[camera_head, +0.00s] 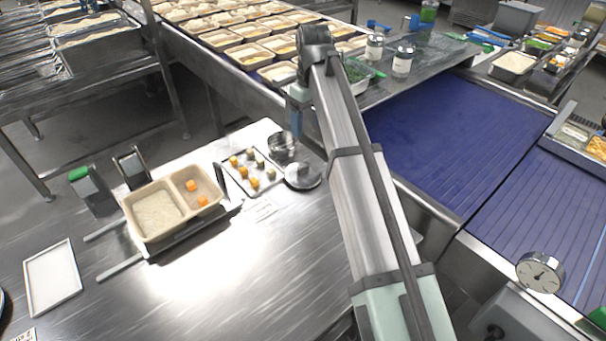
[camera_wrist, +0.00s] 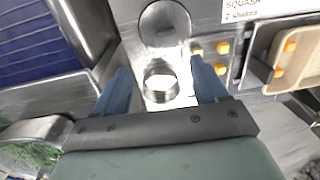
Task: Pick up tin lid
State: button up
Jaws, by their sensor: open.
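The tin lid is a round grey metal disc (camera_head: 303,175) lying flat on the steel table, just in front of the open tin (camera_head: 283,147). In the wrist view the lid (camera_wrist: 165,24) is at the top centre, beyond my fingertips, with the tin (camera_wrist: 161,81) nearer, between the fingers in the picture. My gripper (camera_wrist: 160,68) is open, with its two blue fingers apart and nothing held. In the head view my gripper (camera_head: 297,98) is raised at the table's far edge, partly hidden by my arm.
A small tray (camera_head: 236,187) of yellow and green pieces lies left of the lid. A beige two-compartment container (camera_head: 158,240) with orange cubes stands further left. A blue conveyor (camera_head: 440,130) runs to the right.

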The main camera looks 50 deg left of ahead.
send_over(303, 167)
jog(key=f, duration=0.8)
jog(key=shift+w+a+f, duration=0.1)
jog(key=shift+w+a, duration=0.15)
jog(key=shift+w, duration=0.15)
jog(key=shift+s+d+f, duration=0.15)
jog(key=shift+s+f, duration=0.05)
jog(key=shift+f, duration=1.1)
jog(key=shift+s+d+f, duration=0.15)
jog(key=shift+f, duration=1.15)
jog(key=shift+c, duration=0.4)
jog(key=c, duration=1.1)
